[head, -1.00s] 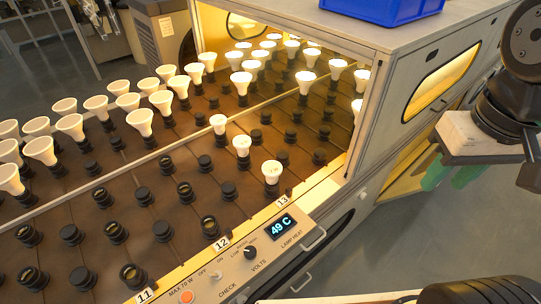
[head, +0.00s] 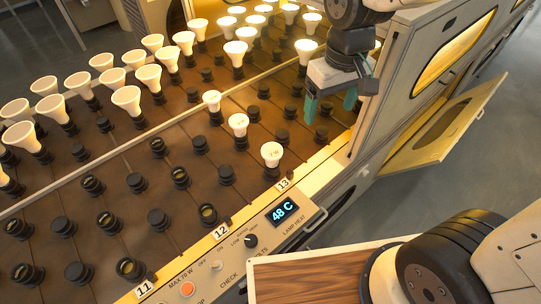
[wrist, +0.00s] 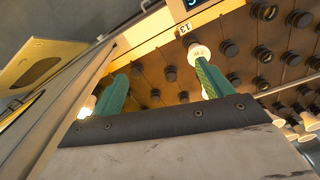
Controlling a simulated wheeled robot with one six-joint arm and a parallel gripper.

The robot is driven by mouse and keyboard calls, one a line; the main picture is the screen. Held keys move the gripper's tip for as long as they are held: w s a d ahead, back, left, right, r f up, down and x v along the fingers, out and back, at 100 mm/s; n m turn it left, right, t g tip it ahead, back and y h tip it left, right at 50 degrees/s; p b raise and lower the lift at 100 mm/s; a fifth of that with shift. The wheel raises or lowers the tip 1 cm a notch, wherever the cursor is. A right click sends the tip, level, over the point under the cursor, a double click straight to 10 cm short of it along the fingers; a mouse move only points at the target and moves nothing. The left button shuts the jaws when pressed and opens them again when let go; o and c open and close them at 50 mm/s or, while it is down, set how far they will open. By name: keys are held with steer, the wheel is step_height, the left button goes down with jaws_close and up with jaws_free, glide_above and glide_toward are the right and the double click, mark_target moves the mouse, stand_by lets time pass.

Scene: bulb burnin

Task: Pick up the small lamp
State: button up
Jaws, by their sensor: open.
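Three small lamps with white faces stand upright in a slanting row of sockets near label 13 in the head view: the front one (head: 272,153), the middle one (head: 238,122) and the back one (head: 212,98). My gripper (head: 330,103) is open and empty, with green fingers pointing down over the board, to the right of and behind these lamps. In the wrist view my gripper (wrist: 160,76) shows both fingers apart. A small lamp (wrist: 198,52) appears there near the tip of the right finger, beside label 13; I cannot tell its distance from the finger.
Many larger lamps (head: 126,98) fill the sockets at left and back. Empty dark sockets (head: 227,175) lie around the small lamps. The hood's wall (head: 380,110) stands close right of my gripper. An open yellow door (head: 440,125) juts out at right. The display (head: 283,212) reads 48 C.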

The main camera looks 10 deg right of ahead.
mark_target(273, 151)
steer(key=w+a+f+n, duration=0.1)
steer(key=a+f, duration=0.2)
steer(key=f, duration=0.1)
steer(key=w+a+f+n, duration=0.1)
steer(key=w+a+f, duration=0.1)
steer(key=a+f, duration=0.2)
steer(key=w+a+f+n, duration=0.1)
steer(key=w+a+f, duration=0.1)
steer(key=a+f, duration=0.2)
steer(key=shift+a+f+g, duration=0.1)
steer(key=shift+f+g, duration=0.2)
steer(key=shift+f, duration=0.45)
steer(key=f, duration=0.8)
steer(key=shift+s, duration=0.2)
steer(key=c, duration=1.1)
